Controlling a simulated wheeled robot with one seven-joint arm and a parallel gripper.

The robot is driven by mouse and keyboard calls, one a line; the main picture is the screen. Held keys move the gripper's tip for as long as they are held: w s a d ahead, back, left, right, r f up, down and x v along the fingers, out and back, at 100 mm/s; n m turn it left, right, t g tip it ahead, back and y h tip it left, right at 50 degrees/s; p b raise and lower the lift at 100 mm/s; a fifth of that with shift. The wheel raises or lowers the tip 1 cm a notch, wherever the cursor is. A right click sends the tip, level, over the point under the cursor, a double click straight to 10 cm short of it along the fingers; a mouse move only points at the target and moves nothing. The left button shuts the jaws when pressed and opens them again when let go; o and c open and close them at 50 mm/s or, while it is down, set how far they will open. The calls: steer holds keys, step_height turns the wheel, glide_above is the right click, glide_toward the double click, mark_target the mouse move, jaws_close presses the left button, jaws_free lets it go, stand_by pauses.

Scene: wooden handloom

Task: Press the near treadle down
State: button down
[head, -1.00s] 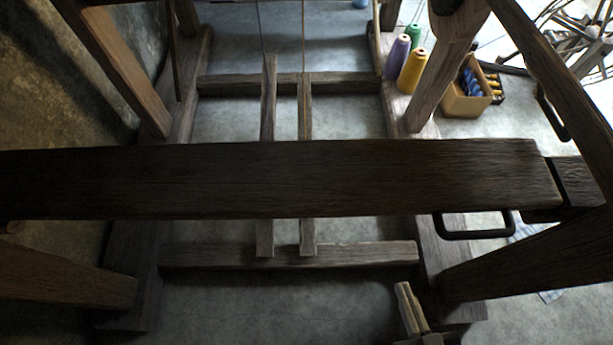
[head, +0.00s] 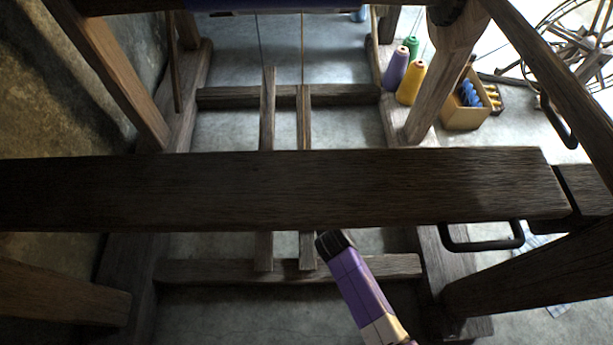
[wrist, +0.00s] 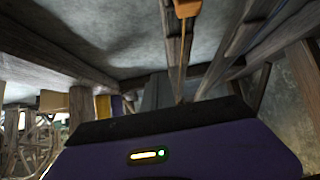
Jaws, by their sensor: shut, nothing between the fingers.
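Two long wooden treadles run side by side from front to back under the loom, the right one (head: 305,115) and the left one (head: 267,115). The pictures do not settle which is the near one. My gripper (head: 335,243) is shut and empty, its dark end just right of the right treadle's front part. I cannot tell whether it touches or at what height. The thick beam hides the middle of both treadles. The wrist view shows the gripper's purple and black housing (wrist: 185,145), with long wooden bars beyond it; the fingertips cannot be made out there.
The thick beam (head: 250,190) crosses above the treadles. A low front crossbar (head: 215,271) lies near their front ends. A slanted post (head: 530,265) and a black handle (head: 480,245) are at right. Yarn cones (head: 410,82) and a box (head: 465,112) stand behind.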

steer(key=w+a+r, duration=0.2)
steer(key=w+a, duration=0.3)
steer(key=w, duration=0.1)
steer(key=shift+h, duration=0.3)
steer(key=f+b, duration=0.2)
steer(key=w+f+b, duration=0.1)
steer(key=f+b, duration=0.1)
steer(key=w+f+b, duration=0.1)
steer(key=f+b, duration=0.2)
steer(key=shift+w+d, duration=0.15)
steer(key=shift+w, duration=0.05)
steer(key=shift+r, duration=0.1)
steer(key=shift+r, duration=0.15)
